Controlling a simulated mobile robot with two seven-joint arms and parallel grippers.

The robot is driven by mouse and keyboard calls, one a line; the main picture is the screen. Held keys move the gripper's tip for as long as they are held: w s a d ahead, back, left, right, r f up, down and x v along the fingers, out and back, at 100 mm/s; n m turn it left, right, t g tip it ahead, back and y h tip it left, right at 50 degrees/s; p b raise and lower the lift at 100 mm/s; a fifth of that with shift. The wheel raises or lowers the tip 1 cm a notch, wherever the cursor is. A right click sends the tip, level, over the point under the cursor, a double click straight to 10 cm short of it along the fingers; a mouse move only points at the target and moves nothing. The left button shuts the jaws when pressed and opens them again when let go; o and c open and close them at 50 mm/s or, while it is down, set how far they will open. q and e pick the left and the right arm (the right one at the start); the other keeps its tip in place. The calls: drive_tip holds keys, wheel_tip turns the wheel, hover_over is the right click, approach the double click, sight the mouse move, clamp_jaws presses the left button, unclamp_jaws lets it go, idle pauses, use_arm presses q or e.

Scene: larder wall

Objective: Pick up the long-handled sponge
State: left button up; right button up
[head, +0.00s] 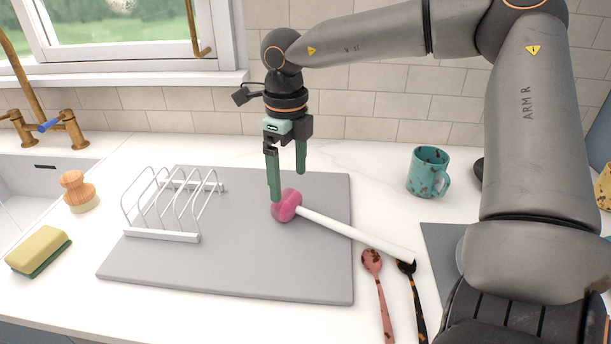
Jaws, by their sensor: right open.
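The long-handled sponge (287,205) has a pink head and a white stick handle. Its head lies on the grey board (230,275), and its handle runs to the lower right, past the board's right edge, its end near two spoons. My right gripper (287,187) points down above the board with its green fingers apart and nothing between them. Its left fingertip appears right by the pink head; I cannot tell whether they touch. My left gripper is not in view.
A white rack (175,205) stands on the board's left part. A pink spoon (372,262) and a dark speckled spoon (411,290) lie right of the board. A teal mug (428,172) stands behind them. A yellow-green sponge (38,251) and brush (77,192) sit by the sink.

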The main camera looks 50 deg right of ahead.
sight(291, 197)
drive_tip(key=f, duration=0.5)
drive_tip(key=shift+s+f, duration=0.25)
drive_tip(key=shift+f, duration=0.15)
drive_tip(key=shift+r, duration=0.1)
drive_tip(key=c, duration=1.2)
wheel_tip(291, 197, up, 9)
drive_tip(key=shift+r+p, duration=0.15)
drive_tip(key=shift+p, duration=0.15)
drive_tip(key=shift+r, duration=0.35)
drive_tip(key=shift+s+a, duration=0.1)
